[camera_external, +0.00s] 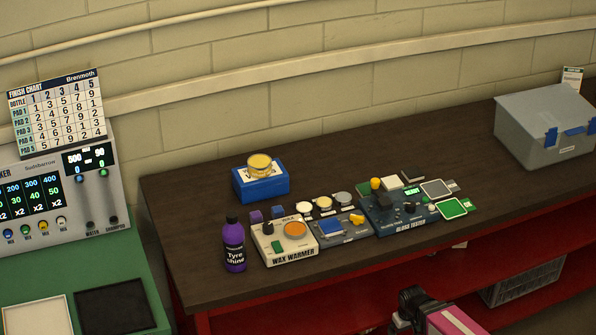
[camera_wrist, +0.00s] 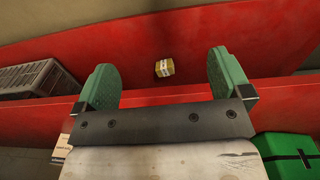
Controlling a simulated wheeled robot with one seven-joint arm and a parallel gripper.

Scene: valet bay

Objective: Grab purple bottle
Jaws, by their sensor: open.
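The purple bottle (camera_external: 233,246) has a dark cap and a label reading "Tyre Shine". It stands upright on the dark bench top (camera_external: 380,262) near its front left, just left of the wax warmer (camera_external: 284,241). The bottle is not in the wrist view. My gripper (camera_wrist: 163,80) shows in the wrist view with its two green fingers spread wide and nothing between them. Beyond the fingers are red shelf surfaces. In the external view only part of my arm shows at the bottom edge, well right of the bottle and in front of the bench.
A blue box (camera_external: 261,184) with a yellow tin on top stands behind the bottle. A gloss tester (camera_external: 397,213) sits right of the wax warmer. A grey case (camera_external: 546,127) is at the far right. A small yellow box (camera_wrist: 164,68) and grey crate (camera_wrist: 28,78) show on red shelving.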

